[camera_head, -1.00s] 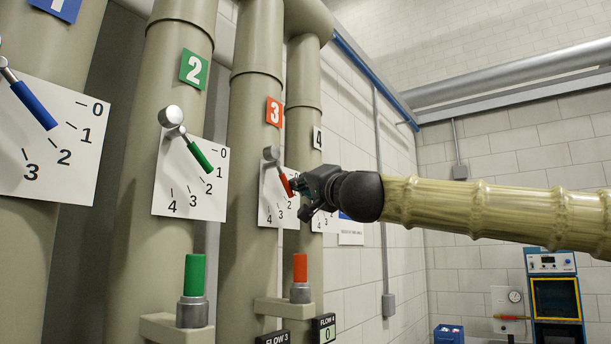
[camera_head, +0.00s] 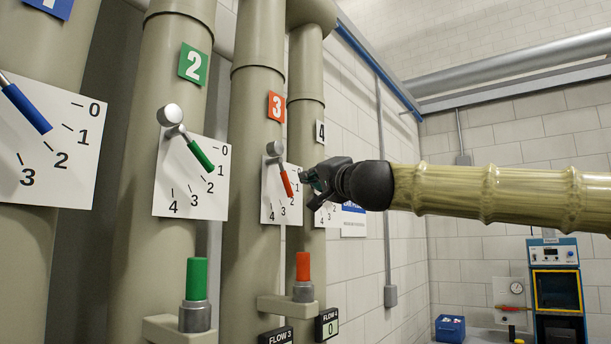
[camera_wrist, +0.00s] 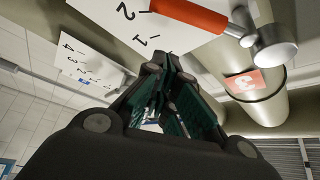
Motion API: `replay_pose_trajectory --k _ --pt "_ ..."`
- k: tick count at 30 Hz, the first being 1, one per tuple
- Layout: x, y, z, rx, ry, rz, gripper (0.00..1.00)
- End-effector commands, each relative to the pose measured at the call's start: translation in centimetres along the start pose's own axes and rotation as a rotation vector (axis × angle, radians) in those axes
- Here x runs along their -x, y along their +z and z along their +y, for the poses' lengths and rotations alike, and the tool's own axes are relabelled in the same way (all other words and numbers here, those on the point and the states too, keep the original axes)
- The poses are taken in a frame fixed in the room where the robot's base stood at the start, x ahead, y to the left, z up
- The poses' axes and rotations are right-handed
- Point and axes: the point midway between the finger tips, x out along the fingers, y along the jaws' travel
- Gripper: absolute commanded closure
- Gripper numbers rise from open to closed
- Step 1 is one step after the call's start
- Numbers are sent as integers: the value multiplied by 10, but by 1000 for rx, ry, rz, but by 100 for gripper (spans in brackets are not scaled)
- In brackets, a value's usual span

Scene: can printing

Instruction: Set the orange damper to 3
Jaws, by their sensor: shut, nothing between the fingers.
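The orange damper lever (camera_head: 286,183) sits on the pipe marked with an orange 3. Its handle slopes down and right over a white scale plate (camera_head: 267,204), with its tip close to the 2. The 3 and 4 show further down and left. My gripper (camera_head: 309,181) is shut and empty, just right of the handle, apparently apart from it. In the wrist view the orange handle (camera_wrist: 190,14) is at the top with its grey knob to the right. My fingers (camera_wrist: 165,82) are below it, and the plate's 1 and 2 show beside it.
Pipe 4 with its own plate (camera_head: 325,217) stands close behind my gripper. The green damper lever (camera_head: 200,154) and the blue one (camera_head: 27,109) are to the left. An orange-capped fitting (camera_head: 303,266) stands below. Open room lies to the right.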

Motion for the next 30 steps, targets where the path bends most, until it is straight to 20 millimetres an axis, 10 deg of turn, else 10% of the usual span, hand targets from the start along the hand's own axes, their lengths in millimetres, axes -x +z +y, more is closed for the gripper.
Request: replay_pose_trajectory --k 30 --pt "96 -7 0 -1 -2 -4 100"
